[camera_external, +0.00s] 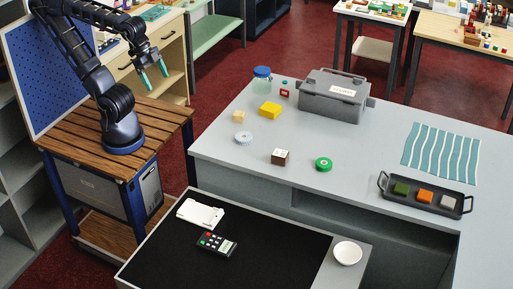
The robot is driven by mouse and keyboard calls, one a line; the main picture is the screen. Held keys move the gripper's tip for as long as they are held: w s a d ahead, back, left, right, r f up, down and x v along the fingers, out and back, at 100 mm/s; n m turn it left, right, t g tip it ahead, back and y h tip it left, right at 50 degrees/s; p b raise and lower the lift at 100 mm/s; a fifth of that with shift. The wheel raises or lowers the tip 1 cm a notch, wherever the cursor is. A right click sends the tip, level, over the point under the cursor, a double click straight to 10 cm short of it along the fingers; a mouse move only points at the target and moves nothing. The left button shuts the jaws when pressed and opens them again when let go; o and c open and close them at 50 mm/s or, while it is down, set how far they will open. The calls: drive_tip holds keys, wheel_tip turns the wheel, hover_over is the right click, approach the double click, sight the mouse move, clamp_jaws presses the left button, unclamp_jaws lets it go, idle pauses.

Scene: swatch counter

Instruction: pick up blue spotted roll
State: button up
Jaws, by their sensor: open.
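My gripper (153,75), with teal fingers, is open and empty. It hangs in the air at the upper left, well left of the grey counter (225,115) and apart from everything on it. A small round pale blue and white piece (243,138) lies on the counter's left part. It may be the blue spotted roll, but it is too small to make out spots or a roll shape. No other thing in view looks clearly like a blue spotted roll.
The counter also bears a blue-lidded jar (262,80), yellow block (270,110), grey case (333,96), brown box (281,157), green disc (323,164), striped cloth (441,153) and dark tray (386,185). A white bowl (347,253) stands in front. The counter's middle is clear.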

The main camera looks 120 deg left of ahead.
drive_tip(key=shift+w, duration=0.1)
idle(0.5)
drive_tip(key=m+g, duration=0.5)
drive_tip(key=m, duration=1.5)
hover_over(244, 136)
wheel_tip(244, 136, down, 14)
drive_tip(key=r, duration=0.1)
drive_tip(key=shift+f, duration=5.45)
drive_tip(key=shift+c, duration=0.3)
drive_tip(key=c, duration=1)
